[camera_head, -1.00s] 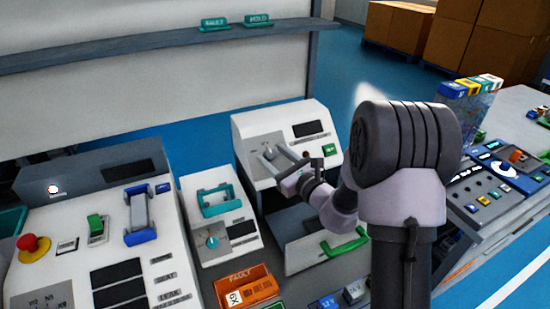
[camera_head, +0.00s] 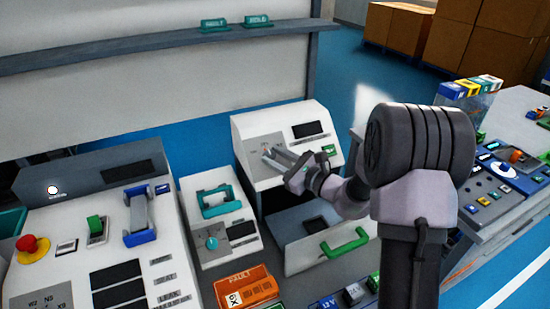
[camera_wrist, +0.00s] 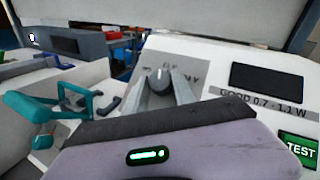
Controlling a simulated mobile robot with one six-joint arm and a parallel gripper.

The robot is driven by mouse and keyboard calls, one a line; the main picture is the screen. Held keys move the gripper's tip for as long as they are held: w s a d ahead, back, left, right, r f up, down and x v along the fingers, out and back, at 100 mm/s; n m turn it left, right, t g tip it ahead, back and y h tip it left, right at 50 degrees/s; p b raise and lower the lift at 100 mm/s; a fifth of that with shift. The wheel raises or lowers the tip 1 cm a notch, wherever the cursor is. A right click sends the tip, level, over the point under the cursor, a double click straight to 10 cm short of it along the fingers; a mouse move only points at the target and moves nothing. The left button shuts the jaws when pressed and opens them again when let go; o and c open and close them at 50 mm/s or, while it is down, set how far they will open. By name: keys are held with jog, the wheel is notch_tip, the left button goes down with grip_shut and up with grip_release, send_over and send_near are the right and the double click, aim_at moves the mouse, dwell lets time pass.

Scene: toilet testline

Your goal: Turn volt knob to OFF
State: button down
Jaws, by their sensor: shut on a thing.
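The knob (camera_wrist: 158,78), which I take to be the volt knob, is small and dark with a pale mark on top. It stands on the sloped face of a white test box (camera_wrist: 215,65) with a grey label plate. My gripper (camera_wrist: 161,88) is shut on it, with one finger on each side. In the head view, my gripper (camera_head: 272,157) reaches the left part of the same box (camera_head: 245,128) from the right, and the knob is too small to make out there. The lettering around the knob is partly covered by the fingers, so I cannot read its setting.
The test box has a dark display (camera_wrist: 267,88) and a green TEST button (camera_wrist: 299,149). A unit with a teal handle (camera_head: 218,200) and a teal dial (camera_head: 212,242) stands to its left. A drawer with a green handle (camera_head: 345,243) sticks out below.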

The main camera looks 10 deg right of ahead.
jog(key=n+g, duration=0.1)
jog(key=n, duration=0.1)
jog(key=n+g+y, duration=0.1)
jog(key=n+g, duration=0.1)
jog(key=n+g+y+p, duration=0.1)
jog(key=n, duration=0.1)
jog(key=shift+w+d+r+n+g, duration=0.25)
jog(key=shift+n+g, duration=0.15)
jog(key=shift+w+r+n+g+p, duration=0.15)
jog(key=shift+n+g+p, duration=0.75)
jog(key=shift+n+g, duration=0.85)
jog(key=shift+n, duration=0.45)
jog(key=c, duration=1)
grip_release()
jog(key=shift+c, duration=0.2)
jog(key=p+v, duration=0.5)
jog(key=v, duration=1.2)
jog(key=shift+d+f, duration=0.3)
jog(key=shift+f, duration=0.05)
